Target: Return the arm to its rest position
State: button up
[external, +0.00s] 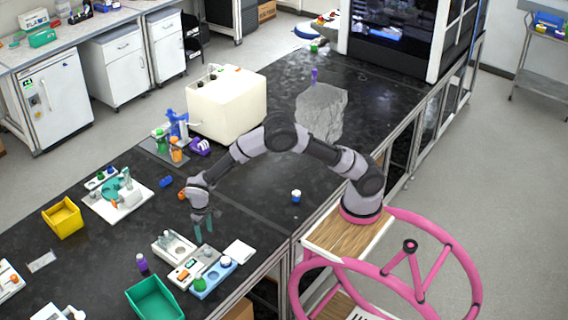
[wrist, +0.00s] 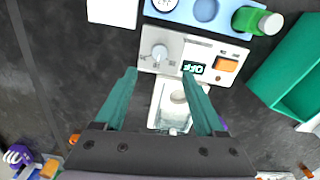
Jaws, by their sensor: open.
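My gripper (external: 203,229) is open and empty, its two teal fingers pointing down above the bench beside the hot plate stirrer. In the wrist view my gripper (wrist: 160,98) shows its fingers spread apart, with nothing between them but the device seen below. My arm reaches left from its pink base mount over the black bench (external: 245,195), bent in the middle. The white-and-grey device (wrist: 196,55) with a knob, a small display and an orange button lies under the fingers; it also shows in the external view (external: 190,270).
A green bin (external: 155,300), a purple bottle (external: 142,262) and a white square (external: 239,251) lie nearby. A white box (external: 227,103) and a grey rock-like block (external: 321,112) stand behind.

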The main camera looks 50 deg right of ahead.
jog(key=w+d+r+m+t+y, duration=0.1)
jog(key=d+r+m+t+y, duration=0.15)
jog(key=d+r, duration=2.1)
jog(key=s+d+r+m+t, duration=0.1)
jog(key=s+d+r, duration=0.4)
jog(key=s+d, duration=0.5)
jog(key=s+d+r+m+t, duration=0.2)
jog(key=s+d+r, duration=0.3)
jog(key=s+d, duration=0.5)
jog(key=shift+s+t, duration=0.3)
jog(key=shift+t, duration=0.55)
jog(key=shift+h, duration=0.25)
